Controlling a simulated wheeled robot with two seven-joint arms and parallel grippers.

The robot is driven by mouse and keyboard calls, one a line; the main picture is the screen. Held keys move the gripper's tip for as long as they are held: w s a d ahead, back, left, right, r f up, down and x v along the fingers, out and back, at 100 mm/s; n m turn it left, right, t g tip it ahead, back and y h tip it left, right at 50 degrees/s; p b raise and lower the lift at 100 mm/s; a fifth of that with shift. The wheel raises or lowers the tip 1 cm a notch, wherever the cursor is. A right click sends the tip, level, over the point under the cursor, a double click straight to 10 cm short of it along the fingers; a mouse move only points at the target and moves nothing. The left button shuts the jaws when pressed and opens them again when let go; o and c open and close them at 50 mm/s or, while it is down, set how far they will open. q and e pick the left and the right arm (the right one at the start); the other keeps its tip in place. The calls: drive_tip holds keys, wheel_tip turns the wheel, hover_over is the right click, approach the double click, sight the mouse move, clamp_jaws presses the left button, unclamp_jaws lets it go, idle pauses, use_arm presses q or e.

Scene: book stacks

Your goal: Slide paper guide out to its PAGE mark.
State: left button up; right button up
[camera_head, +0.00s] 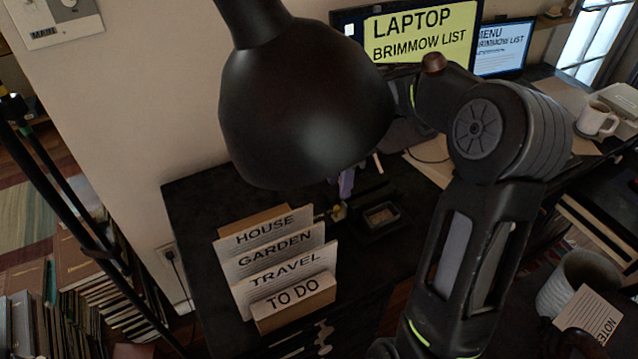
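My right arm rises from the lower right, and its forearm runs left behind a black lamp head (305,100). The lamp head hides most of my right gripper (352,182). Only small parts show below the shade, near a purple piece (346,184), and I cannot tell whether the fingers are open or shut. A small dark tray-like object (380,215) lies on the black desk just below and right of there. A thin dark bar lies behind it. I cannot make out the paper guide or its PAGE mark. My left gripper is not in view.
A card holder with HOUSE, GARDEN, TRAVEL and TO DO cards (285,290) stands at the desk's front left. Two screens (420,35) stand at the back. A white mug (597,118) is at the right. Stacked books (80,325) fill the lower left.

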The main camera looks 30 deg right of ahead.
sight(337, 207)
drive_tip(key=shift+w, duration=0.2)
drive_tip(key=shift+s, duration=0.1)
drive_tip(key=shift+r, duration=0.1)
drive_tip(key=shift+f, duration=3.95)
drive_tip(key=shift+c, duration=0.4)
clamp_jaws()
